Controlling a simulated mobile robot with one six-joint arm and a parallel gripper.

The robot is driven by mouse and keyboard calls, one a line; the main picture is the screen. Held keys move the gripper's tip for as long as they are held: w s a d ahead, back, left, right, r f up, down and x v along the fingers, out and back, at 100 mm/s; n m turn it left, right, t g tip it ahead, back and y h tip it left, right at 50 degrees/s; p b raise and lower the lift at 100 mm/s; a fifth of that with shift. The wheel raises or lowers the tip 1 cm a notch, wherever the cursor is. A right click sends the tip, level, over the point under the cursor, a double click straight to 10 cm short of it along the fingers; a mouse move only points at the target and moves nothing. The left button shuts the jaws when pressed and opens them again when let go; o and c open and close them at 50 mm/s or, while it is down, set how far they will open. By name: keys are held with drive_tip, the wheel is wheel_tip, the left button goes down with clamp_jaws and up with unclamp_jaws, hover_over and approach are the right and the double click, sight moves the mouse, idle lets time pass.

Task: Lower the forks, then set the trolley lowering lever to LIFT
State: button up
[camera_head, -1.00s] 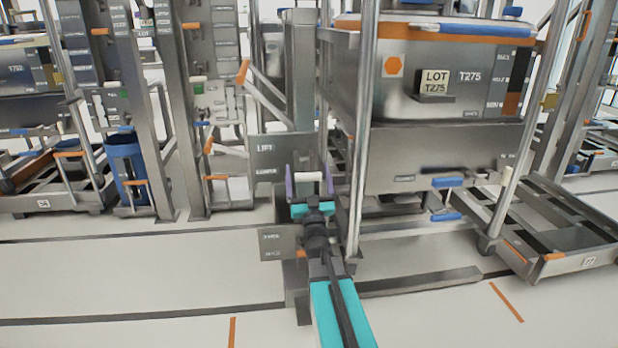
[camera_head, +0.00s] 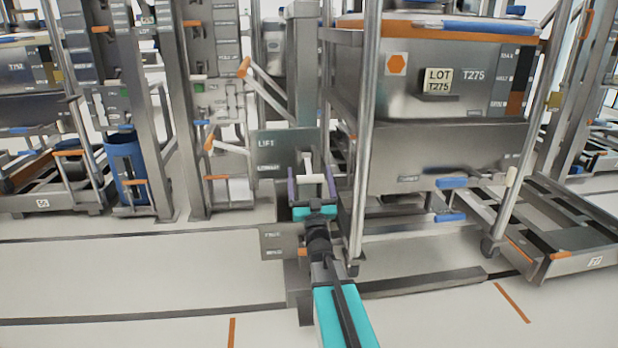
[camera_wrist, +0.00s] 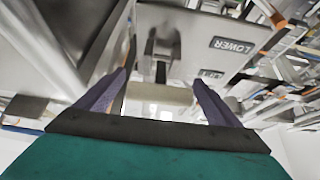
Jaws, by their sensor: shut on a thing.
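My gripper (camera_head: 311,178), with purple fingers, is shut on the white crossbar of the trolley lowering lever (camera_head: 311,179). The lever's grey arm rises behind the bar. Beside it a grey plate (camera_head: 285,153) reads LIFT at the top and a blurred word, apparently LOWER, below. The bar is slightly below that lower word. In the wrist view the white lever bar (camera_wrist: 158,95) spans between my fingers, and the plate (camera_wrist: 200,35) shows LOWER and part of LIFT. The forks are not clearly identifiable.
A steel bin (camera_head: 400,90) marked LOT T275 stands in a frame right of the lever; its upright post (camera_head: 362,130) is close to my gripper. A second plate (camera_head: 280,242) is below left. A low trolley (camera_head: 560,235) is at right. Floor at left front is clear.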

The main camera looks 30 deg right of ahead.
drive_tip(key=shift+w+a+f, duration=0.15)
drive_tip(key=shift+w+a, duration=0.1)
drive_tip(key=shift+w, duration=0.05)
idle(1.1)
drive_tip(key=o, duration=1.4)
drive_tip(key=shift+c, duration=0.2)
drive_tip(key=shift+s, duration=0.15)
drive_tip(key=shift+s+f, duration=0.2)
drive_tip(key=shift+s, duration=0.15)
drive_tip(key=p+v, duration=0.8)
drive_tip(key=v, duration=0.4)
drive_tip(key=shift+s+a, duration=0.25)
drive_tip(key=shift+s, duration=0.1)
drive_tip(key=shift+f, duration=0.15)
